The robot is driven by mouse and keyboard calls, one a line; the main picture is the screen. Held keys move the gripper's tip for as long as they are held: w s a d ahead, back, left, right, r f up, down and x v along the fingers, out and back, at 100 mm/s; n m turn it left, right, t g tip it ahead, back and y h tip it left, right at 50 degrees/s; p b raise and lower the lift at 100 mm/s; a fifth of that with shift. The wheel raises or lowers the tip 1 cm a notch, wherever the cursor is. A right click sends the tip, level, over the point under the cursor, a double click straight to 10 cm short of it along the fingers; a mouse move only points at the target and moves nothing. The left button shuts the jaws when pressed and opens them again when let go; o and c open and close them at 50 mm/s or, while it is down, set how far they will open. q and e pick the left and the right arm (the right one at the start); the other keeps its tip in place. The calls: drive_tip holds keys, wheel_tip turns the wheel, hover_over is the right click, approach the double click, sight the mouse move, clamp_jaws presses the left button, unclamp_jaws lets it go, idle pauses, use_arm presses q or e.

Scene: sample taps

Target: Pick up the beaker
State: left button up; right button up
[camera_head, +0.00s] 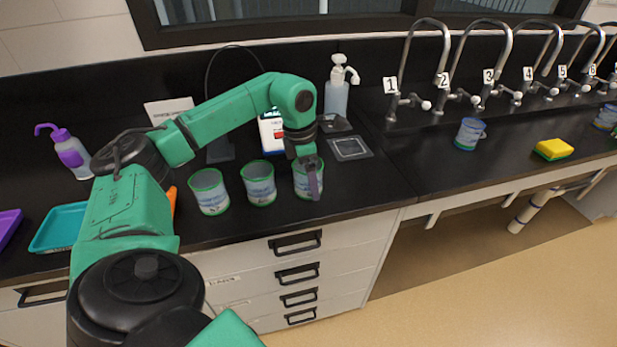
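Three beakers with green rims and pale labels stand in a row near the counter's front edge: a left beaker (209,192), a middle beaker (259,184) and a right beaker (302,186). My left gripper (313,182) points down at the right beaker and covers part of it. I cannot tell whether its fingers are apart or touch the beaker. Another beaker (468,134) stands farther right on the counter, and one more (606,117) is at the right edge of the view. My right gripper is not in view.
Behind the beakers stand a small white box (271,133), a scale (349,148) and a pump bottle (337,98). A purple-capped wash bottle (70,153) and a teal tray (60,228) are at the left. Several numbered taps (424,70) line the back right. A yellow sponge (554,149) lies on the right counter.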

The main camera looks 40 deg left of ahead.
use_arm(q)
drive_tip(key=shift+w+a+f, duration=0.1)
drive_tip(key=shift+f, duration=0.05)
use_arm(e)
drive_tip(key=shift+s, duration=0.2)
use_arm(q)
drive_tip(key=c, duration=1.3)
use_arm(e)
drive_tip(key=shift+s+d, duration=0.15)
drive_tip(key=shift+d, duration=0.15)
use_arm(q)
drive_tip(key=shift+r, duration=0.2)
drive_tip(key=shift+r+p, duration=2.4)
drive_tip(key=shift+r, duration=7.5)
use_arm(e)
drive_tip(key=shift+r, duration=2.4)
